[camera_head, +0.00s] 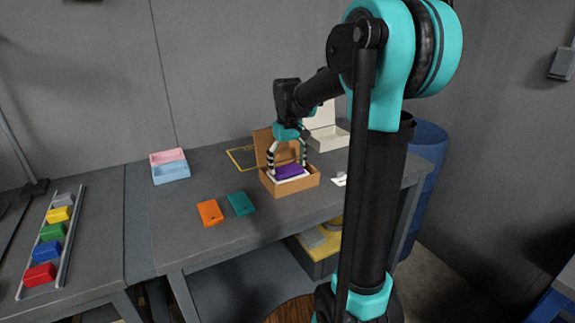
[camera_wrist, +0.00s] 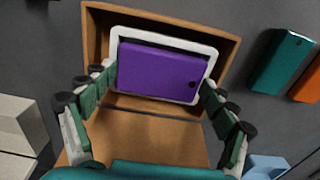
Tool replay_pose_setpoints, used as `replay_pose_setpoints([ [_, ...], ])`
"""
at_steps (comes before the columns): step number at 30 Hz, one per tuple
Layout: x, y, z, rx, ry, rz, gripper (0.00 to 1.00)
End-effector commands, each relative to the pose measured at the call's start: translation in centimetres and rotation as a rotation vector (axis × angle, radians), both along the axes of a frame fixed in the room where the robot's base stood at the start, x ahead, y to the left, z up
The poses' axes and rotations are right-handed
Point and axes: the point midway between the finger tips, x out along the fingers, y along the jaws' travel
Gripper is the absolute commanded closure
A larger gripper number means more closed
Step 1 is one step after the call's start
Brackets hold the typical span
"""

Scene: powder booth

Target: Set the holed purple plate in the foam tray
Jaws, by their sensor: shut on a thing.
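The purple plate (camera_wrist: 158,68) has one dark hole near its right end in the wrist view. In the head view the plate (camera_head: 290,171) is over the cardboard box. My gripper (camera_wrist: 159,78) is shut on the plate, with a finger at each short end; the gripper (camera_head: 287,160) points down in the head view. The white foam tray (camera_wrist: 205,49) lies in the box, and its rim shows around the plate. The plate looks roughly level and lined up with the tray. I cannot tell whether it rests in the tray or hovers just above it.
The open cardboard box (camera_head: 291,190) has its lid (camera_head: 264,147) raised behind. Orange (camera_head: 210,213) and teal (camera_head: 241,203) plates lie to the left. A pink and blue bin (camera_head: 171,174) and a white box (camera_head: 328,139) stand farther back. A rack (camera_head: 51,245) holds coloured blocks.

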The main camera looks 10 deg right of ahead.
Motion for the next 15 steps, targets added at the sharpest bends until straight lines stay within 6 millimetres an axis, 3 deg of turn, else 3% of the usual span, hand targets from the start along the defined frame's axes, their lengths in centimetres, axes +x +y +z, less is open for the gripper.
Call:
replay_pose_setpoints([
  [12, 0.01, 0.0, 0.04, 0.0, 0.0, 0.0, 0.5],
  [13, 0.01, 0.0, 0.04, 0.0, 0.0, 0.0, 0.11],
  [15, 0.01, 0.0, 0.04, 0.0, 0.0, 0.0, 0.02],
])
